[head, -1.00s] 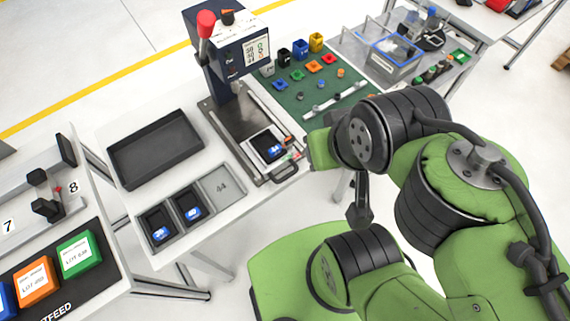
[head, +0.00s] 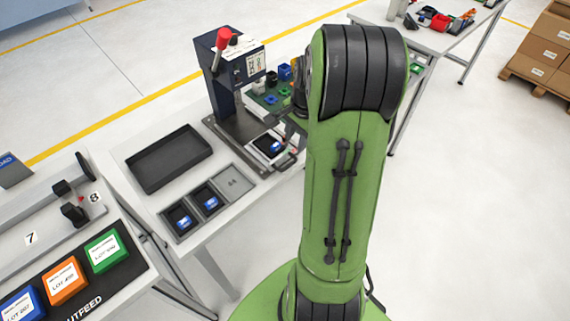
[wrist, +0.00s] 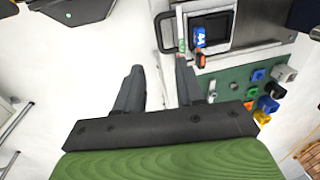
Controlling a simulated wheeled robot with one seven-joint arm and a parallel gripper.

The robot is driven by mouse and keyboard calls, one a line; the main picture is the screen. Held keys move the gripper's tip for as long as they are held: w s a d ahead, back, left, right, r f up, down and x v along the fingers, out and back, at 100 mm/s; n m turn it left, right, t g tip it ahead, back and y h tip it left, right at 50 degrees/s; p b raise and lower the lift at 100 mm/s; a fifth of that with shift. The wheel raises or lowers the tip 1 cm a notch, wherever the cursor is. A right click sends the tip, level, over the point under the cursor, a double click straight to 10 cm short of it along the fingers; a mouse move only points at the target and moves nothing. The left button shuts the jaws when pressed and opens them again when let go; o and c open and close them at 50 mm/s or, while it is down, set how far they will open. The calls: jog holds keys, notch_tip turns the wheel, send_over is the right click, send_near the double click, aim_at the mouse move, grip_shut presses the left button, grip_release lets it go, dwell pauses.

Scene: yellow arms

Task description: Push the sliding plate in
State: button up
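The sliding plate (head: 259,142) is at the foot of a dark blue press (head: 227,95) and sticks out toward the table's front edge, with a dark handle (head: 287,161) at its front. A blue part (head: 274,146) sits in the plate's dark nest. In the wrist view the plate (wrist: 240,24), its handle (wrist: 158,33) and the blue part (wrist: 199,38) are at the top. My gripper (wrist: 158,68) is open and empty, its fingertips just short of the handle; the right one is close to the plate's front corner. My arm hides the gripper in the head view.
The press has a red-knobbed lever (head: 223,38). A green mat (wrist: 233,82) with several coloured pieces lies beside the plate. An empty black tray (head: 170,158) and a three-compartment tray (head: 236,182) with two blue parts lie left of the press.

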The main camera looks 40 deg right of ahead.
aim_at(289, 165)
jog(key=f, duration=0.3)
jog(key=w+f+b, duration=0.1)
jog(key=f, duration=0.3)
jog(key=w+f+b, duration=0.1)
jog(key=f, duration=0.3)
jog(key=shift+a+f, duration=0.2)
jog(key=shift+a, duration=0.05)
jog(key=shift+c, duration=0.3)
grip_shut()
